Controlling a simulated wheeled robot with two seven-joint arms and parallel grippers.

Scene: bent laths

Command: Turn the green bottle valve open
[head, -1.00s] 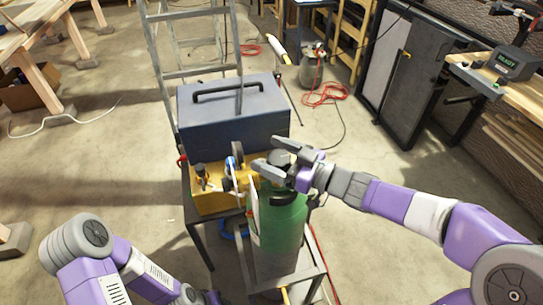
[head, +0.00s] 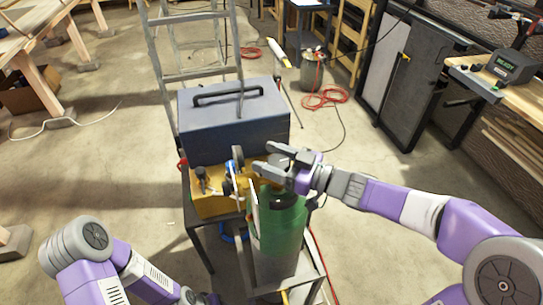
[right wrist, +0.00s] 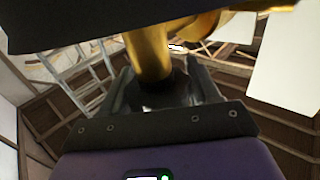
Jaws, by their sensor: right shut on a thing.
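The green bottle (head: 284,225) stands upright on a low metal stand, with a black collar (head: 285,200) at its top. My right gripper (head: 268,158) is over the bottle's top, its fingers pointing left, and hides most of the valve in the head view. In the right wrist view a brass valve body (right wrist: 150,55) runs down between the fingers of my right gripper (right wrist: 165,92). The jaws are shut on the valve; the exact contact is dark and hard to make out. My left arm is at the lower left, and its gripper is not visible.
A blue-grey toolbox (head: 235,125) and a yellow case (head: 215,200) with gauges (head: 237,158) stand close behind and left of the bottle. A metal ladder (head: 195,50) rises behind. A grey cabinet (head: 405,80) is at the right.

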